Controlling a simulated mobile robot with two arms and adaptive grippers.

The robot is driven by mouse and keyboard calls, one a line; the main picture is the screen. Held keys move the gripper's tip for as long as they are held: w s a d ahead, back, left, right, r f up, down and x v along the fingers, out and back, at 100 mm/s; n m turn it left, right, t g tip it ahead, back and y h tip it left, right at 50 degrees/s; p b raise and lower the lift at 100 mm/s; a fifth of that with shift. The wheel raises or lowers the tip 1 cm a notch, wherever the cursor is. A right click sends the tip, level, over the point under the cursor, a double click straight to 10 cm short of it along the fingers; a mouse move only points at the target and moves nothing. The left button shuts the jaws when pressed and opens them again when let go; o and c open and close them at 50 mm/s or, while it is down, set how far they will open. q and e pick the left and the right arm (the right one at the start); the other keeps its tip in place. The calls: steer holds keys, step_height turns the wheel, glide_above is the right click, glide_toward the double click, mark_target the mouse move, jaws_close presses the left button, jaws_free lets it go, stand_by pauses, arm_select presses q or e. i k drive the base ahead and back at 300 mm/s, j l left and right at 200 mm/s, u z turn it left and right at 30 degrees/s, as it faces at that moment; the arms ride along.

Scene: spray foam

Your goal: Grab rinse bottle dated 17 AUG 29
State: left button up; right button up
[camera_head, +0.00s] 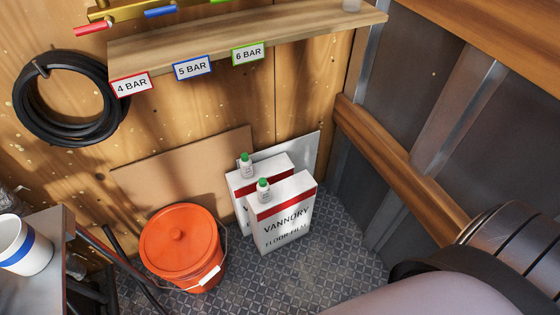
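Two small white bottles with green caps stand upright on white boxes in the head view. The rear bottle (246,168) is on the rear box (273,170). The front bottle (263,192) is on the front box (285,222), which reads VANNORY FLOOR FILM under a red band. Both bottles carry small print, too small to read, so I cannot tell which one bears 17 AUG 29. Neither of my grippers is visible in this view.
An orange lidded bucket (180,240) stands on the floor left of the boxes. A wooden shelf (290,40) with 4, 5 and 6 BAR labels is above. A white cup (25,252) is at lower left. Patterned floor (345,245) is bare right of the boxes.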

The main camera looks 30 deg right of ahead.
mark_target(264, 190)
steer(key=z, duration=0.7)
